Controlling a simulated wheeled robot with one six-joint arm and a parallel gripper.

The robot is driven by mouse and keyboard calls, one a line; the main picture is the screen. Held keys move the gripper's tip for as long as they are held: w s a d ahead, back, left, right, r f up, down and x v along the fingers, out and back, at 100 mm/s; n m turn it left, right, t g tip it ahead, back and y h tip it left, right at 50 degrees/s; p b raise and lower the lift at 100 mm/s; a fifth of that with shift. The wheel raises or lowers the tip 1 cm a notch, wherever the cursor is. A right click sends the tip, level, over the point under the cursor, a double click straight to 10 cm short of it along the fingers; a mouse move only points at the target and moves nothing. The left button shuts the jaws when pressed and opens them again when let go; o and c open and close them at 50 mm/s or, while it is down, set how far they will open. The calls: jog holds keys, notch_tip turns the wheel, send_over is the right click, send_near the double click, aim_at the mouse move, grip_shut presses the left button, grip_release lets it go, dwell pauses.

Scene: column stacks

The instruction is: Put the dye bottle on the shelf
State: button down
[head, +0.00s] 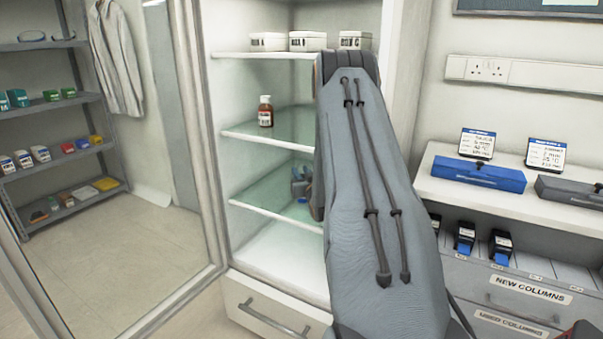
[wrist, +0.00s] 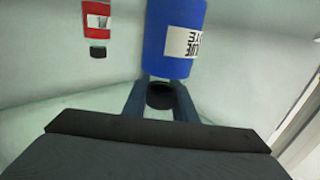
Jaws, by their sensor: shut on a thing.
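In the wrist view, a blue bottle (wrist: 174,35) with a white printed label and a black cap is held at its cap end. My gripper (wrist: 160,96) is shut on it, one finger on each side of the cap. In the head view my gripper (head: 300,186) shows small and partly hidden behind my arm, inside the open white cabinet, close above the lower glass shelf (head: 262,197). The blue bottle is not clear there. I cannot tell whether it touches the shelf.
A red-labelled bottle (wrist: 97,20) is near the held one in the wrist view. White boxes (head: 307,41) line the top shelf. The cabinet's bottom (head: 275,255) looks clear where visible.

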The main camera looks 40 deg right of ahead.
dwell(0.3)
jog(key=c, duration=1.4)
grip_release()
jog(key=shift+f, duration=0.15)
jog(key=shift+c, duration=0.2)
jog(key=v, duration=1.2)
jog(key=s+a+g+y, duration=0.35)
jog(key=a+g, duration=0.45)
jog(key=a, duration=0.6)
jog(key=s+a+r+n+g+y, duration=0.1)
jog(key=s+a+g, duration=0.3)
jog(key=s+a, duration=0.5)
jog(key=s+a+r+g+y, duration=0.2)
jog(key=s+a, duration=0.7)
jog(key=s, duration=0.6)
jog(key=r+g, duration=0.1)
jog(key=g, duration=0.1)
jog(key=shift+s+n+g, duration=0.3)
jog(key=shift+n, duration=0.1)
